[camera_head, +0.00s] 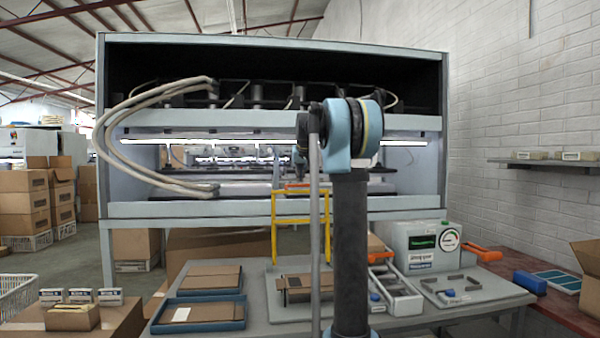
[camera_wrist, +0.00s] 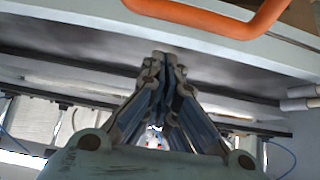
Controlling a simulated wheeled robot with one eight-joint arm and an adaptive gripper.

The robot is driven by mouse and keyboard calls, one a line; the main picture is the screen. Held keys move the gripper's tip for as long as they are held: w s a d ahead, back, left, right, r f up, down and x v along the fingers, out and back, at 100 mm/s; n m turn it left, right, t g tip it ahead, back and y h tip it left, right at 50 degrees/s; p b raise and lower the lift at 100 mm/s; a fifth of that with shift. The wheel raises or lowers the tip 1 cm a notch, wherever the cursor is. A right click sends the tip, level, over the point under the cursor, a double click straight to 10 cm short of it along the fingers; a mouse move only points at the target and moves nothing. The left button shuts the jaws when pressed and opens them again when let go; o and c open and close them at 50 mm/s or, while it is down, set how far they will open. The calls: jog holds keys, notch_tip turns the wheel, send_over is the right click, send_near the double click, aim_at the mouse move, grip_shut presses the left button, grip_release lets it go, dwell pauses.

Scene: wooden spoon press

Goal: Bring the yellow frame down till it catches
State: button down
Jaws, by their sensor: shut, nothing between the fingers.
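The yellow frame (camera_head: 274,230) stands upright at the back of the grey table in the head view, in front of the large press housing. My arm's column and links cover its right part. An orange bar (camera_head: 297,186) shows at the frame's top. In the wrist view my gripper (camera_wrist: 162,58) is shut and empty, its fingertips together just below a pale panel edge. A curved orange handle (camera_wrist: 215,20) crosses the top of that view, apart from the fingertips. I cannot tell whether it belongs to the yellow frame. My gripper is not clearly visible in the head view.
The grey press housing (camera_head: 200,209) spans the back, with hoses on its left. On the table are blue trays (camera_head: 205,312), a control box with a gauge (camera_head: 395,236), a metal rail fixture (camera_head: 403,302) and a grey plate (camera_head: 465,295). Cardboard boxes stand left.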

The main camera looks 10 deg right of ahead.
jog(key=shift+s+f, duration=0.5)
jog(key=shift+s, duration=0.2)
jog(key=shift+s+f, duration=0.45)
jog(key=shift+s, duration=0.2)
jog(key=shift+a, duration=0.1)
